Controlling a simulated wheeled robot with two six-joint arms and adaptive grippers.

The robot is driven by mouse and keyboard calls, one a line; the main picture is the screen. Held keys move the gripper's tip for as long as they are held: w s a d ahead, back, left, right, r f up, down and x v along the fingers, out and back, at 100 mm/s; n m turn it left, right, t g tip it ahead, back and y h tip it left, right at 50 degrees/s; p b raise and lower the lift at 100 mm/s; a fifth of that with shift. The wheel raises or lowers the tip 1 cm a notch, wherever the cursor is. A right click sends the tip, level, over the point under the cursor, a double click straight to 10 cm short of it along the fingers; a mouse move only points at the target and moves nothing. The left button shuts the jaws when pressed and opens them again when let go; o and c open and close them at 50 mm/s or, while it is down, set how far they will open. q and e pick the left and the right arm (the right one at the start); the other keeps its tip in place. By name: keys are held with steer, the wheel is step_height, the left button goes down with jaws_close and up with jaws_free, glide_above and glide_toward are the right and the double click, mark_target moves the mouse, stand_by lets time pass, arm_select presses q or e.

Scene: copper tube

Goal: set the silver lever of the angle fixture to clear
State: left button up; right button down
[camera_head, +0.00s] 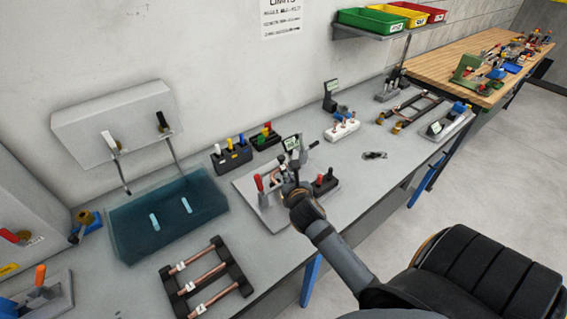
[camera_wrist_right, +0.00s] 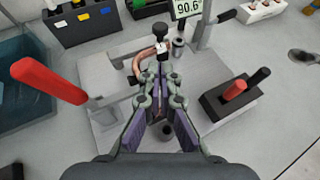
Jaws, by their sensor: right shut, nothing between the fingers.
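The angle fixture (camera_head: 266,212) stands on the grey bench, with a light grey base, an upright red handle (camera_head: 259,183) and a small display (camera_head: 291,142). In the right wrist view the display (camera_wrist_right: 187,7) reads about 90.6. A bent copper tube (camera_wrist_right: 137,67) sits in the fixture near a black knob (camera_wrist_right: 159,30). A short bar with a dark grip (camera_wrist_right: 227,16) sticks out beside the display; I cannot tell whether it is the silver lever. My right gripper (camera_head: 294,187) is shut and empty over the fixture's front; its fingers (camera_wrist_right: 160,100) partly hide the base. My left gripper is out of view.
A black block (camera_wrist_right: 232,102) with a red and a black handle stands close right of the fixture. A rack with copper tubes (camera_head: 205,280) and a teal tank (camera_head: 170,216) lie to the left. Tool holders (camera_head: 231,155) stand behind. The bench right of the fixture is partly clear.

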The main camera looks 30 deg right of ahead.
mark_target(282, 160)
arm_select(q)
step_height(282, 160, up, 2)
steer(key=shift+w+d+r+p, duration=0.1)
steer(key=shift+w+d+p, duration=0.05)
steer(key=shift+p, duration=0.7)
arm_select(e)
steer(key=x, duration=0.6)
steer(key=r+x, duration=0.1)
steer(key=x, duration=0.2)
steer(key=shift+w+d+f, duration=0.1)
steer(key=shift+w+d, duration=0.2)
steer(key=shift+w, duration=0.3)
steer(key=shift+d, duration=0.1)
arm_select(q)
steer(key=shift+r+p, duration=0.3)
steer(key=shift+p, duration=0.1)
arm_select(e)
steer(key=shift+w+d+n+y, duration=0.1)
steer(key=shift+w+n+y, duration=0.1)
steer(key=shift+n+y, duration=0.1)
